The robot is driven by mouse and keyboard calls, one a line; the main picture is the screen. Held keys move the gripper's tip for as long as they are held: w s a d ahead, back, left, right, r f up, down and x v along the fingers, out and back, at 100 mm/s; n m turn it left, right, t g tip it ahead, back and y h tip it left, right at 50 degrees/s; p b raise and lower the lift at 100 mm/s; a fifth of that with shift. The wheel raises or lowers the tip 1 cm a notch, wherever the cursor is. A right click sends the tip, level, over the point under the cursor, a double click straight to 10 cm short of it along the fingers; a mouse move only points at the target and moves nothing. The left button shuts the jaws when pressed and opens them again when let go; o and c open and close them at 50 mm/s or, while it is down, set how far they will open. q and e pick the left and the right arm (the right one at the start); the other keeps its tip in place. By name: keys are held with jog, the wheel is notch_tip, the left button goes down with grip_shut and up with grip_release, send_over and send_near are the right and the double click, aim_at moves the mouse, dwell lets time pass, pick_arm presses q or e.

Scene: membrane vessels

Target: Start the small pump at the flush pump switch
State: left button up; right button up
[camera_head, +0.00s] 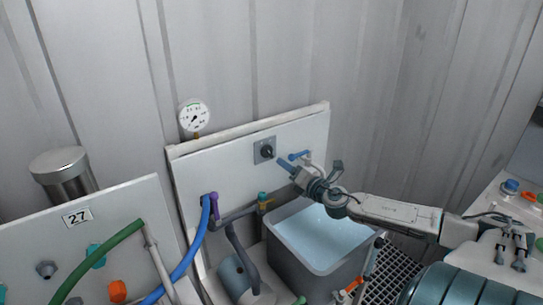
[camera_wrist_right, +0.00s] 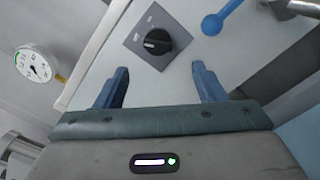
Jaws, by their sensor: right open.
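The flush pump switch (camera_head: 265,150) is a black rotary knob on a square grey plate on the white panel. It also shows in the right wrist view (camera_wrist_right: 157,41), with a pale pointer mark on the knob. My right gripper (camera_head: 282,163) is just to the lower right of the switch in the head view. In the wrist view its two blue fingers (camera_wrist_right: 160,70) are open and apart, with the knob beyond and between them, not gripped. A small blue-grey cylinder, perhaps the small pump (camera_head: 234,275), stands below the panel. My left gripper is not in view.
A blue-handled valve (camera_head: 298,156) sits right of the switch, close to my right gripper; its blue knob shows in the wrist view (camera_wrist_right: 212,24). A gauge (camera_head: 194,116) stands above the panel. A grey water tank (camera_head: 325,268) lies below my right arm. Hoses run at left.

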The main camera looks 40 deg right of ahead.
aim_at(270, 155)
jog(key=w+p, duration=0.4)
jog(key=w, duration=0.1)
jog(key=w+p, duration=0.2)
jog(key=p, duration=0.1)
jog(key=shift+w+d+r, duration=0.3)
jog(key=shift+r, duration=0.1)
jog(key=shift+w+d+f+p, duration=0.15)
jog(key=shift+w+p, duration=0.5)
jog(key=shift+p, duration=0.05)
jog(key=shift+w+f+p, duration=0.2)
jog(key=shift+w+p, duration=0.15)
jog(key=shift+w, duration=0.15)
jog(key=c, duration=0.9)
